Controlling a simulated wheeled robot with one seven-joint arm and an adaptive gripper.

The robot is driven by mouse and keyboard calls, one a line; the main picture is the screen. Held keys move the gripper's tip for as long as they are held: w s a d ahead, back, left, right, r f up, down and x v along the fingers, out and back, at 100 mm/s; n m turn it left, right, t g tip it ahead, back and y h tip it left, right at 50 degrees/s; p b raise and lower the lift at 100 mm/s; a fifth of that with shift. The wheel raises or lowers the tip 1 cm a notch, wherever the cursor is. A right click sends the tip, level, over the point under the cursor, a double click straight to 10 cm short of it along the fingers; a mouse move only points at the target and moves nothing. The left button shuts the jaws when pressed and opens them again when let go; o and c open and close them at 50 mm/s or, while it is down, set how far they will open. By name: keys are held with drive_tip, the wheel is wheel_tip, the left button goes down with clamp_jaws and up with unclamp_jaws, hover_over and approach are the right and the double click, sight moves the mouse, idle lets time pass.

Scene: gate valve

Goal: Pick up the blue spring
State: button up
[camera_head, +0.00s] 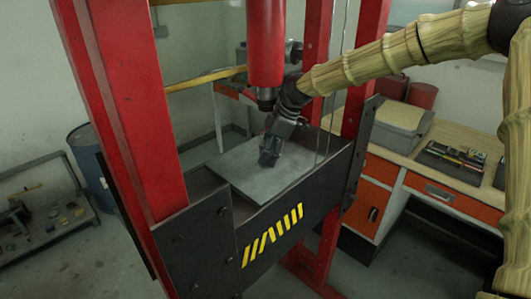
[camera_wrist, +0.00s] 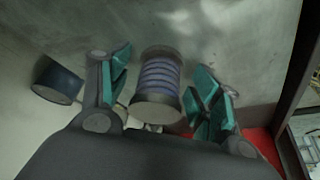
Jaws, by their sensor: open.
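The blue spring (camera_wrist: 160,78) shows in the wrist view as blue coils between two dark end caps. It lies between the two spread fingers of my gripper (camera_wrist: 162,90), with a gap visible on each side. In the head view my gripper (camera_head: 270,156) points down at the grey plate of the red press. The spring cannot be made out in the head view, where my gripper covers that spot.
The grey plate (camera_head: 240,172) is otherwise clear. Red press posts (camera_head: 120,120) and a red cylinder (camera_head: 266,45) stand close around my arm. A dark cylinder (camera_wrist: 57,80) shows left of my fingers. A workbench (camera_head: 455,135) stands at right.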

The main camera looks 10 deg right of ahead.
clamp_jaws()
idle(0.4)
drive_tip(key=shift+b, duration=0.3)
